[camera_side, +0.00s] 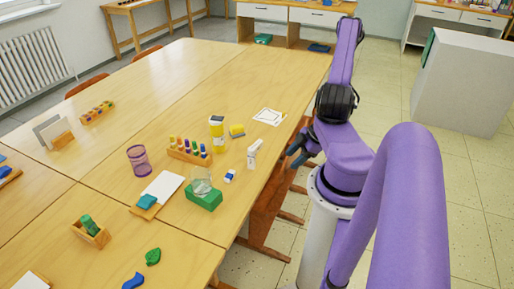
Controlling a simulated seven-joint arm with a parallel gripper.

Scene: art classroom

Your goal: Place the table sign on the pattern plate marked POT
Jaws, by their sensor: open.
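A flat white plate (268,117) with a dark outline lies near the table's right edge; any word on it is too small to read. I cannot tell for certain which thing is the table sign. A grey upright panel with a wooden block (52,132) stands at the far left. A white card (163,187) with a teal block (147,201) at its near end lies nearer the middle. My gripper (299,149), dark-fingered, is open and appears empty beside the table's right edge, to the right of a white bottle and nearer the camera than the plate.
A white bottle (253,153), yellow jar (217,132), yellow block (237,131) and wooden rack of coloured pegs (189,151) stand near the plate. A clear cup (201,181) is at a green block (204,199). A purple mesh cup (139,159) stands left.

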